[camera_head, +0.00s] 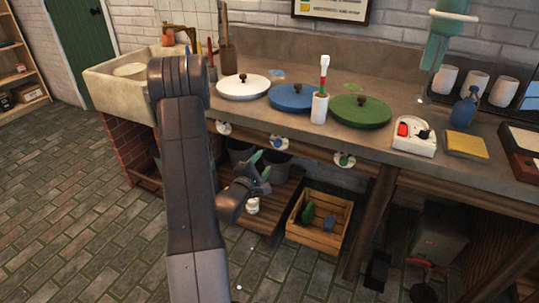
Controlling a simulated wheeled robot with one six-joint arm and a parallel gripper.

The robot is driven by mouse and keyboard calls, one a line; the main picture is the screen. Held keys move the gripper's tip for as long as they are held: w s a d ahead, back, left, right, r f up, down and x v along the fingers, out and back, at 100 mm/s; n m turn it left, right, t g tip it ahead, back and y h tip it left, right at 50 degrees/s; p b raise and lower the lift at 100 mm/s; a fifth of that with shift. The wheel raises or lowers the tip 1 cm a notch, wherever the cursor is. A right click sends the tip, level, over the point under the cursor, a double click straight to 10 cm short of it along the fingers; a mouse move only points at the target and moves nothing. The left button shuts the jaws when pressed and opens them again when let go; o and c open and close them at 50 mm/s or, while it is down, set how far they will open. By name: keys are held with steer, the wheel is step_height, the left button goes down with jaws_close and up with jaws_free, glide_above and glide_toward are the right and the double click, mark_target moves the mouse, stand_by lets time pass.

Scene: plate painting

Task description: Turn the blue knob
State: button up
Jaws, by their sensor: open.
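A row of small round knobs is set in the wooden front edge below the counter. The middle knob (280,142), under the blue round plate (292,98), has a pale disc and a dark, bluish centre. The knob under the green plate (343,160) looks greenish. The knob under the white plate (223,127) is partly beside my arm. My gripper (262,164), with green fingertips, is open and empty. It is below and slightly left of the middle knob, apart from it in the picture.
White (242,87) and green (361,111) plates flank the blue one on the counter (330,70). A wooden crate (318,232) and grey buckets (276,165) stand under it. A stone sink (118,95) is at left. The tiled floor in front is mostly clear.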

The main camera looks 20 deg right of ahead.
mark_target(276, 145)
steer(key=shift+v, duration=1.75)
steer(key=x, duration=1.4)
steer(key=shift+s, duration=0.1)
